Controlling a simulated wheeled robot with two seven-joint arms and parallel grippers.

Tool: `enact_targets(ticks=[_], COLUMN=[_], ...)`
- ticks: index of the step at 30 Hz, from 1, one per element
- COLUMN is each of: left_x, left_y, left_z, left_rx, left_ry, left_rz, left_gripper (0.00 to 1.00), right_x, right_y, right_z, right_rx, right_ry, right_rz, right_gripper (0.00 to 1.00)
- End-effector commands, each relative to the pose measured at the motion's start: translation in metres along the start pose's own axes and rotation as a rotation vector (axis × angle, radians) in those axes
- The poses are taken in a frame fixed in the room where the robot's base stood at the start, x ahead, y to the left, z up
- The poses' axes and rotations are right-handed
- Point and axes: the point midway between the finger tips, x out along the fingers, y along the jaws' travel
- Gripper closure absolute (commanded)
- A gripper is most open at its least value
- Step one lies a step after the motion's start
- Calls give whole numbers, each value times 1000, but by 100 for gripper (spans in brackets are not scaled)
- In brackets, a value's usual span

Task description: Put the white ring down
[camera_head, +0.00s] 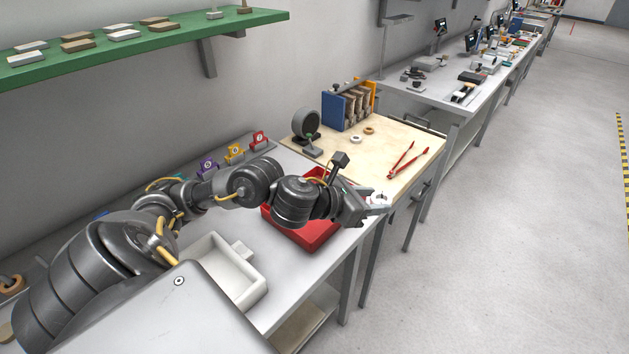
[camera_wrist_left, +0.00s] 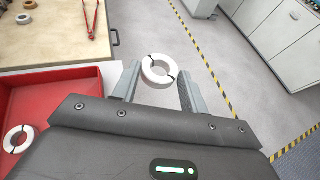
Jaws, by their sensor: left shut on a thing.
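My left gripper (camera_head: 376,203) reaches in from the left and is shut on a white ring (camera_head: 379,196). In the left wrist view the ring (camera_wrist_left: 147,72) sits between the two fingertips (camera_wrist_left: 158,82), with bare floor behind it. In the head view the gripper is past the right side of the red tray (camera_head: 311,240), near the table's front edge. A second white ring (camera_wrist_left: 10,141) lies inside the red tray in the left wrist view. My right gripper is not in view.
A wooden board (camera_head: 378,167) carries red tongs (camera_head: 408,160), a white ring (camera_head: 356,137), a tan ring (camera_head: 369,130) and a dark round ring-shaped part (camera_head: 306,123). A white tray (camera_head: 222,262) stands left of the red tray. A green shelf (camera_head: 150,41) hangs above.

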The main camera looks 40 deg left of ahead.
Motion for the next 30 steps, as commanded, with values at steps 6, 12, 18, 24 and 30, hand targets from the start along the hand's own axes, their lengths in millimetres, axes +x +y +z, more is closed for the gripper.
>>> enact_targets(ticks=[6,12,18,24,30], left_x=[3,8,20,28,30], left_y=[22,74,112,132,135], left_z=[-13,-33,-63,-83,-87], left_rx=[-4,-3,-5,-1,1], left_ry=[7,9,5,0,-1], left_rz=[5,5,1,-1,-2], left_gripper=[79,79,79,79,79], right_x=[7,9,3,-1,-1], right_y=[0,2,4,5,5], right_z=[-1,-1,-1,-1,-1], right_rx=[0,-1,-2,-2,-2], right_ry=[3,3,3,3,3], right_rz=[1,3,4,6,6], right_gripper=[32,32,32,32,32])
